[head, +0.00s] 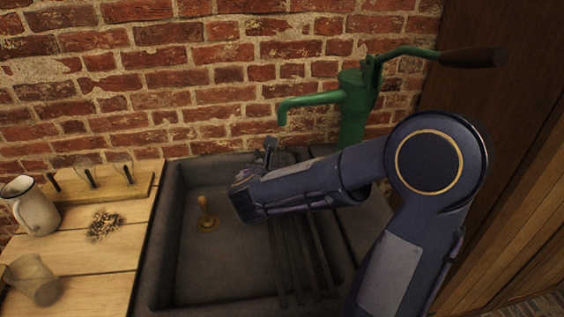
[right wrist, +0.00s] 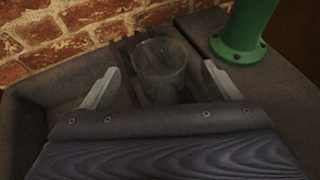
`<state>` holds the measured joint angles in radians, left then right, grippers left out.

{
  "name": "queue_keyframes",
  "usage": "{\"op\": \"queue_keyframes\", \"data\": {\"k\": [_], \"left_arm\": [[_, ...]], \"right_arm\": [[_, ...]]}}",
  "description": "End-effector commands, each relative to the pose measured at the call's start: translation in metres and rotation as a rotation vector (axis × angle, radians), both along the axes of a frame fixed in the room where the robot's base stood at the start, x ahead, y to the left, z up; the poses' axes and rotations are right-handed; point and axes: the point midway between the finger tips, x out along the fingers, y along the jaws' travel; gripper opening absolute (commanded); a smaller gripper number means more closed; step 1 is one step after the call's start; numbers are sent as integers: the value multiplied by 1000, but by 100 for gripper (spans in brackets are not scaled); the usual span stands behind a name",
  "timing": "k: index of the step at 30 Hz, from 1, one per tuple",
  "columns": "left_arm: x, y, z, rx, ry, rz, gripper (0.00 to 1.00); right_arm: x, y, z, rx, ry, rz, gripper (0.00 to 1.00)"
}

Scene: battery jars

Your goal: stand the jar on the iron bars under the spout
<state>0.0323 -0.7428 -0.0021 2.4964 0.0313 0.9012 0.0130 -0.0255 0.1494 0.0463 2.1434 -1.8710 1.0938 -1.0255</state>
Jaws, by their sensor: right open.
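A clear glass jar (right wrist: 160,72) stands upright on the dark iron bars in the right wrist view, between the two fingers of my right gripper (right wrist: 161,78). The fingers are open, with a gap visible on each side of the jar. The iron bars (head: 283,262) lie across the right part of the sink. The green spout (head: 283,112) hangs above and just behind the gripper. My left gripper is out of view.
The dark stone sink (head: 166,240) has a brass plug (head: 205,215) in it. The green pump (head: 354,110) stands at the back right. On the wooden counter are a white mug (head: 36,210), another glass (head: 36,282), a small heap (head: 103,225) and a wooden rack (head: 125,188).

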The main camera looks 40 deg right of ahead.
Motion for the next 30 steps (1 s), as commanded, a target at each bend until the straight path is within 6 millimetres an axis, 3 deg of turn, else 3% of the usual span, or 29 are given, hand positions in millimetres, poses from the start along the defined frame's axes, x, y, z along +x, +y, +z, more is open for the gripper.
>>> {"op": "queue_keyframes", "data": {"k": [3, 9, 14, 17, 20, 23, 27, 30], "left_arm": [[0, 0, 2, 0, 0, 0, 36], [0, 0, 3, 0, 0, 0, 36], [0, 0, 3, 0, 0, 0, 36], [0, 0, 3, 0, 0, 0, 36], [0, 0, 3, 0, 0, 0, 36], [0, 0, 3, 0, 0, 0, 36], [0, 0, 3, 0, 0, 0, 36], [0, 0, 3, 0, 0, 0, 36]], "right_arm": [[-13, 18, 10, -1, -2, 4, 82], [-27, 34, 19, 0, -1, 2, 82], [-31, 37, 19, 7, -1, -5, 82], [-45, 31, 15, 82, -20, -66, 82], [-77, 22, 1, 279, -76, -220, 82], [-123, 22, -20, 571, -174, -464, 82], [-178, 49, -46, 1001, -334, -846, 82], [-202, 77, -55, 1273, -435, -1105, 82]]}}
